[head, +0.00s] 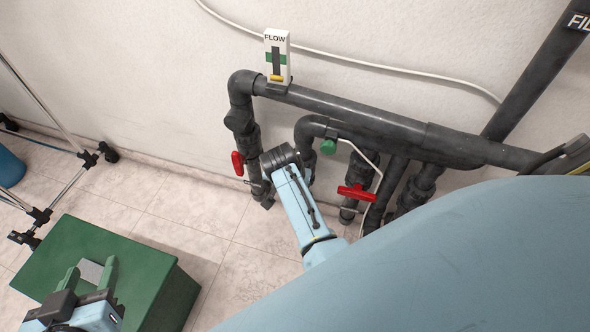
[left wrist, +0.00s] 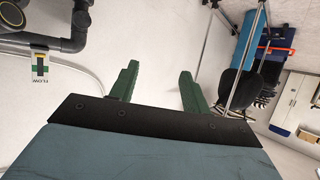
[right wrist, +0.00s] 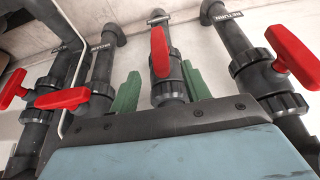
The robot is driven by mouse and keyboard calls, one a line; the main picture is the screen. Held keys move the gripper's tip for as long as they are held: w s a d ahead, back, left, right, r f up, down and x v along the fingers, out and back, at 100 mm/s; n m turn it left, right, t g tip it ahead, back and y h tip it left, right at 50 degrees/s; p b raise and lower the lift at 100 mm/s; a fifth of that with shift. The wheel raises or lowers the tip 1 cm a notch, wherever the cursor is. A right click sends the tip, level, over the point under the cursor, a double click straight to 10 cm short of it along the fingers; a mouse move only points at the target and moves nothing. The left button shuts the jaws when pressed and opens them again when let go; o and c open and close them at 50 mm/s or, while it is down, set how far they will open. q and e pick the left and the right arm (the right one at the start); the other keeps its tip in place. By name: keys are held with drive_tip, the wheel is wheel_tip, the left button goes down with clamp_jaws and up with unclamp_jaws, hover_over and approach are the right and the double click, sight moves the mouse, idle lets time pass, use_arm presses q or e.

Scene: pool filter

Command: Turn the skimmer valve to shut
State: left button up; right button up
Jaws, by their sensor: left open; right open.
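Several grey pipe valves with red handles show in the right wrist view; I cannot read which label names the skimmer valve. The middle red handle (right wrist: 160,52) lies along its vertical pipe, between the green fingers of my open right gripper (right wrist: 162,76); contact is unclear. Another red handle (right wrist: 62,98) lies across its pipe to the left. In the head view, a red handle (head: 238,163) hangs at the left pipe and another (head: 357,192) lies further right. My right gripper's fingers are mostly hidden there. My left gripper (head: 87,270) is open and empty, above a green box.
The green box (head: 160,285) stands on the tiled floor at lower left. A flow gauge (head: 277,55) sits on the upper pipe (head: 340,112). Further red handles flank the right gripper at far left (right wrist: 14,88) and right (right wrist: 292,55). Tiled floor between box and pipes is clear.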

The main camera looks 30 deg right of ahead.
drive_tip(key=b+x, duration=0.4)
drive_tip(key=x, duration=0.4)
drive_tip(key=shift+b, duration=0.4)
use_arm(q)
wheel_tip(320, 180, up, 16)
drive_tip(key=s+d+t+h, duration=0.1)
drive_tip(key=t+h, duration=0.3)
drive_tip(key=t, duration=0.8)
drive_tip(key=shift+s+d+f, duration=0.15)
drive_tip(key=shift+d+f, duration=0.05)
drive_tip(key=shift+d, duration=0.4)
use_arm(e)
drive_tip(key=shift+d+f, duration=0.15)
drive_tip(key=shift+f, duration=0.1)
drive_tip(key=c, duration=1)
